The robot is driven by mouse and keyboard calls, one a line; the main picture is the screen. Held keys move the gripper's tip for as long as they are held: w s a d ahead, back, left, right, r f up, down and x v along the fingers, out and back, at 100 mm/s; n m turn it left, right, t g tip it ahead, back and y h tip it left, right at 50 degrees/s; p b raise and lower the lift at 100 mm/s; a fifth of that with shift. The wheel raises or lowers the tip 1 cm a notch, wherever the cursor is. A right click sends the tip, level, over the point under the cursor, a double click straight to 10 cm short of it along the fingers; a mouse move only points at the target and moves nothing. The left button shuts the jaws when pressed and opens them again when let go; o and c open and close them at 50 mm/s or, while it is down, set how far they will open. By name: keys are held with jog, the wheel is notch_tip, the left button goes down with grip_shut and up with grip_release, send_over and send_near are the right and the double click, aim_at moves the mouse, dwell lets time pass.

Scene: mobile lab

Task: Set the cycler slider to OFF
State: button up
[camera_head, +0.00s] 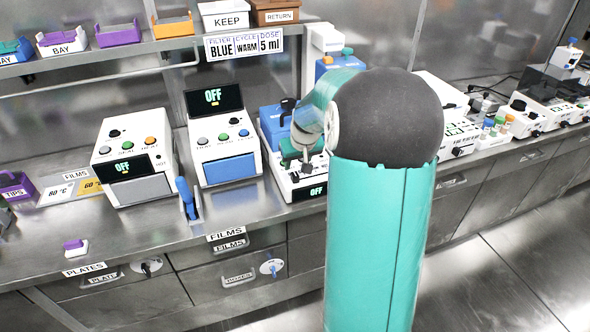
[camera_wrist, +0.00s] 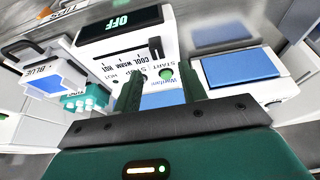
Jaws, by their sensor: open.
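The cycler (camera_head: 300,186) is a white device on the bench, partly hidden by my arm in the head view. It shows upside down in the wrist view (camera_wrist: 92,48), where its dark display (camera_wrist: 122,22) reads OFF. A black slider handle (camera_wrist: 155,47) stands on its panel by printed labels including COOL, WARM and HOT. I cannot tell which mark the handle is at. My gripper (camera_wrist: 161,78) is open and empty, its green fingers pointing at the panel near the green START button (camera_wrist: 166,73). In the head view the gripper (camera_head: 303,160) is over the cycler.
A white device with a blue front (camera_head: 229,169) stands left of the cycler, and another with a grey front (camera_head: 140,190) is farther left. A blue-handled tool (camera_head: 187,198) stands between them. A sign (camera_head: 240,46) on the shelf edge reads BLUE, WARM, 5 ml.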

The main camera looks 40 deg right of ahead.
jog(key=v, duration=0.6)
jog(key=shift+r, duration=0.25)
jog(key=shift+s, duration=0.1)
jog(key=s+a+r+n, duration=0.1)
jog(key=s+a+r, duration=0.3)
jog(key=a, duration=0.4)
jog(key=s+a+r+n, duration=0.1)
jog(key=s+a+r, duration=0.25)
jog(key=a, duration=0.55)
jog(key=s+a+n+t+y, duration=0.1)
jog(key=s+a, duration=0.9)
jog(key=s, duration=0.4)
jog(key=shift+f, duration=0.35)
jog(key=shift+d, duration=0.1)
